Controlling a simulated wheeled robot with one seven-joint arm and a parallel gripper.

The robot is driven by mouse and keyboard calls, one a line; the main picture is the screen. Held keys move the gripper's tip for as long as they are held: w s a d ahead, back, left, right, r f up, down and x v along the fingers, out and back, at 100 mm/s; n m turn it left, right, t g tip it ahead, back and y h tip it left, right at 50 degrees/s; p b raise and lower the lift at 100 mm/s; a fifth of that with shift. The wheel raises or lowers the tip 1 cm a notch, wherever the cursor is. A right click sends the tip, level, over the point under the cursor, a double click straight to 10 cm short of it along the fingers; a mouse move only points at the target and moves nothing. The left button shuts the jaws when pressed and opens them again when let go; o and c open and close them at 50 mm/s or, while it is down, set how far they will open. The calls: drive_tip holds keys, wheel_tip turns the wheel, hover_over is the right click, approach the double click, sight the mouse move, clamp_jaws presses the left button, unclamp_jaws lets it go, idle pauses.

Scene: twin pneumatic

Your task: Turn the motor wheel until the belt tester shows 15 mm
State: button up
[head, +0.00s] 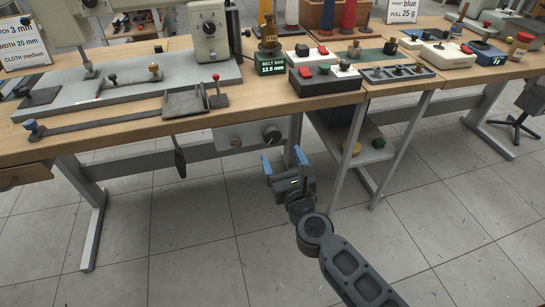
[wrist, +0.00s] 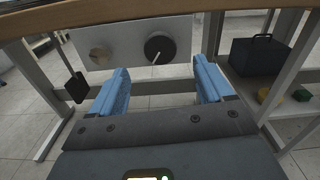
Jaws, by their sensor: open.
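The belt tester (head: 271,64) stands on the front of the table. Its green display is labelled BELT SAG and seems to read 12.5 mm. A black round wheel (head: 272,135) with a pale line on its face sits on a grey box under the tabletop; I take it for the motor wheel. It also shows in the wrist view (wrist: 160,48), with the pale line pointing down and slightly left. My gripper (head: 283,157) has blue fingers and is open and empty. It is in front of and below the wheel, apart from it. In the wrist view the fingers (wrist: 162,72) stand either side below the wheel.
A smaller brass-coloured knob (wrist: 98,58) sits left of the wheel on the same box. A dark pedal-like plate (head: 180,162) hangs to the left. Table legs (head: 95,230) flank the space. A shelf (head: 362,150) at right holds a dark case. The tabletop edge overhangs above.

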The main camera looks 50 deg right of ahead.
sight(273, 137)
drive_tip(key=shift+p+x, duration=0.3)
drive_tip(key=shift+x, duration=3.65)
drive_tip(key=shift+c, duration=0.3)
drive_tip(key=c, duration=1)
